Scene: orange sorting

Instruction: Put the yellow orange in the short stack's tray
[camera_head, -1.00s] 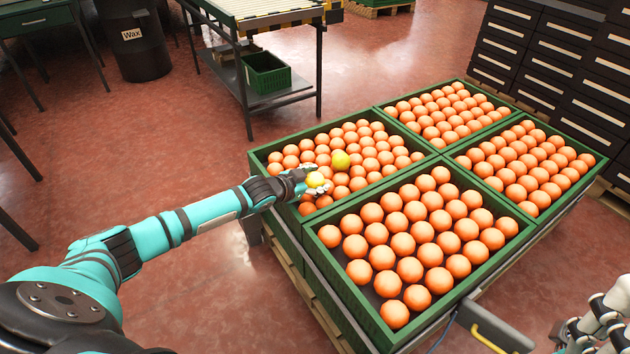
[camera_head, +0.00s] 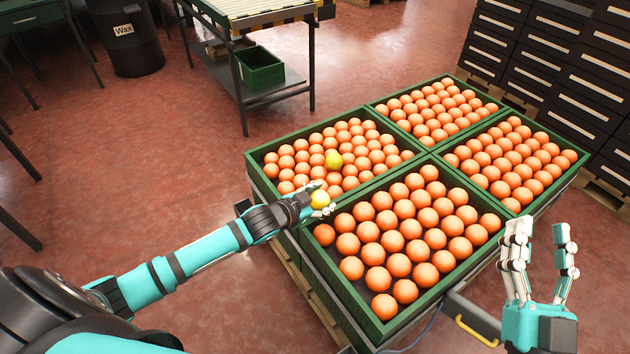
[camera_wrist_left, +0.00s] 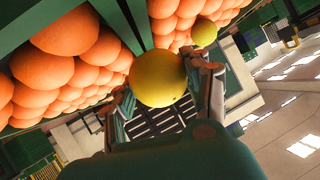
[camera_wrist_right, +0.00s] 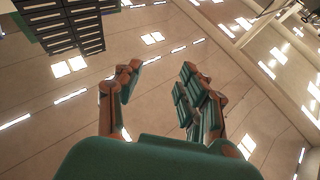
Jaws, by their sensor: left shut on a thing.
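My left gripper (camera_head: 325,197) is shut on a yellow orange (camera_head: 320,199). It holds this orange above the near left edge of the trays, close to the corner between the back left tray (camera_head: 257,178) and the front tray (camera_head: 336,287). The held orange is large in the left wrist view (camera_wrist_left: 158,80), between the fingers. A second yellow orange (camera_head: 333,161) lies among orange ones in the back left tray. My right gripper (camera_head: 540,230) is open and empty, right of the front tray. I cannot tell which stack is the short one.
Two more green trays of oranges stand behind (camera_head: 371,106) and at right (camera_head: 580,157). Dark stacked crates (camera_head: 550,75) rise at the far right. A conveyor table (camera_head: 312,60), a green bin (camera_head: 260,70) and a wax barrel (camera_head: 128,40) stand behind.

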